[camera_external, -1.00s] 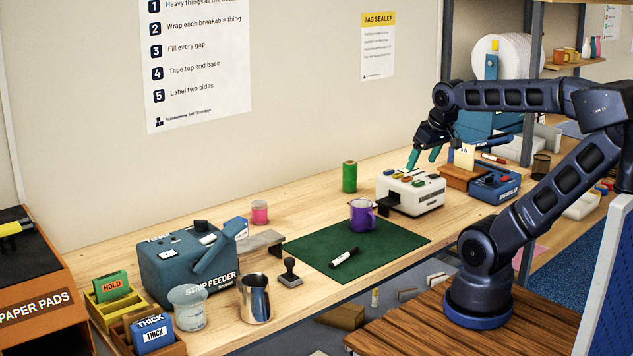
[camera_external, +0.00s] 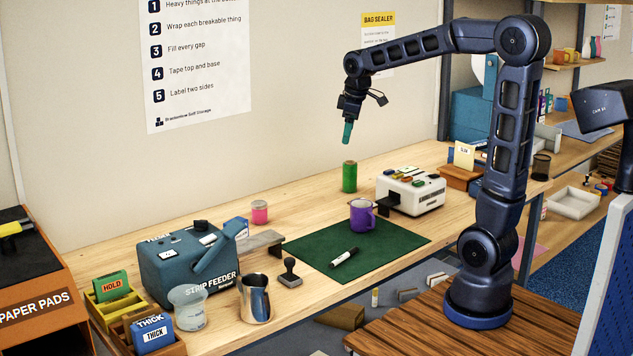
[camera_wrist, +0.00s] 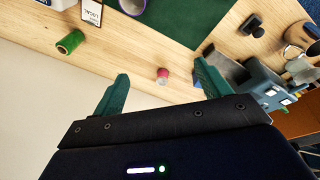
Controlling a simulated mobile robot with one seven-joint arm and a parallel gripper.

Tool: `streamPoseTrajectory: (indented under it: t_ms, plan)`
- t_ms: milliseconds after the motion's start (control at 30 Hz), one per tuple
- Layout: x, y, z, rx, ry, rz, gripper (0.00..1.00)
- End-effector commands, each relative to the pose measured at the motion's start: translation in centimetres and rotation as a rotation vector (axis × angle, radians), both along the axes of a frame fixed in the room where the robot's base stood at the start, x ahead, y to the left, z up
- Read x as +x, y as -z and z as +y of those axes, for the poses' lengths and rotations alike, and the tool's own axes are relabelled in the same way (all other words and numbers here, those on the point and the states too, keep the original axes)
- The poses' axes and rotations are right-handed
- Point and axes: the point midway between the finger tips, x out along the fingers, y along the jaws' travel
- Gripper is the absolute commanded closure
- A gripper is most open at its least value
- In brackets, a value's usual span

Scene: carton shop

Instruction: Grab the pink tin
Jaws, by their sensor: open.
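The pink tin (camera_external: 259,212) is a small cylinder with a pale band. It stands upright on the wooden bench near the wall, right of and behind the strip feeder. In the wrist view the pink tin (camera_wrist: 163,75) shows beyond and between my two teal fingers. My gripper (camera_external: 347,133) hangs pointing down, high above the bench and to the right of the tin. In the wrist view my gripper (camera_wrist: 158,85) has its fingers spread wide apart with nothing between them. It is well clear of the tin.
A green spool (camera_external: 349,177) stands to the right of the tin. A purple mug (camera_external: 362,214) and a marker (camera_external: 344,258) are on the green mat (camera_external: 310,252). The bench around the tin's back and right is clear.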

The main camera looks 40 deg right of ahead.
Motion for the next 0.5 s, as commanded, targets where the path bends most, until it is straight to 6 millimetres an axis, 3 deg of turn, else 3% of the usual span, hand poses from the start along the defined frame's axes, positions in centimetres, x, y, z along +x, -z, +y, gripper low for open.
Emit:
streamPoseTrajectory:
  t_ms: [100, 500]
  plan:
    - [3.6, 1.1, 1.0, -0.019, -0.085, 0.025, 0.24]
    - [14.8, 6.4, 4.7, -0.068, -0.385, 0.098, 0.24]
